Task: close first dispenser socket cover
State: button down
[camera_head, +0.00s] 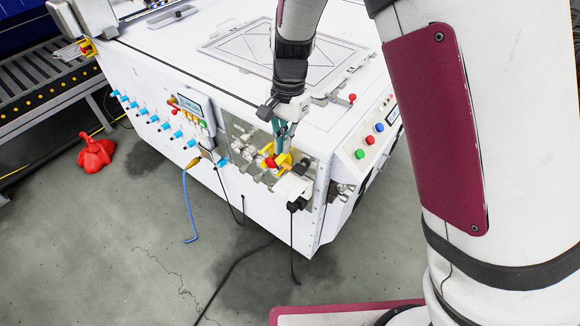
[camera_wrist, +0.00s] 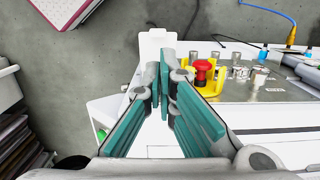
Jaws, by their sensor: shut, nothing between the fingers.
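My gripper (camera_head: 284,140) points down at the front corner of the white machine, its teal fingers together with nothing between them. In the wrist view the gripper (camera_wrist: 164,75) has its tips close to a white block (camera_wrist: 158,42), which may be the socket cover or its housing; I cannot tell which. In the head view this white block (camera_head: 293,188) sits just below the fingers, with a black plug under it. A red knob (camera_wrist: 203,69) on a yellow bracket (camera_wrist: 213,86) is just right of the fingers. Whether the fingers touch anything is unclear.
The white machine (camera_head: 240,70) has metal fittings (camera_wrist: 241,72) beside the bracket, a row of blue connectors (camera_head: 165,127) and coloured buttons (camera_head: 369,141). A blue cable (camera_head: 186,210) and black cables hang down its front. The grey floor (camera_head: 90,240) before it is mostly clear.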

aim_at(281, 190)
jog(key=f, duration=0.9)
jog(key=s+a+f, duration=0.1)
jog(key=f, duration=0.3)
jog(key=shift+s+f, duration=0.1)
jog(key=shift+f, duration=0.25)
jog(key=shift+s+f, duration=0.1)
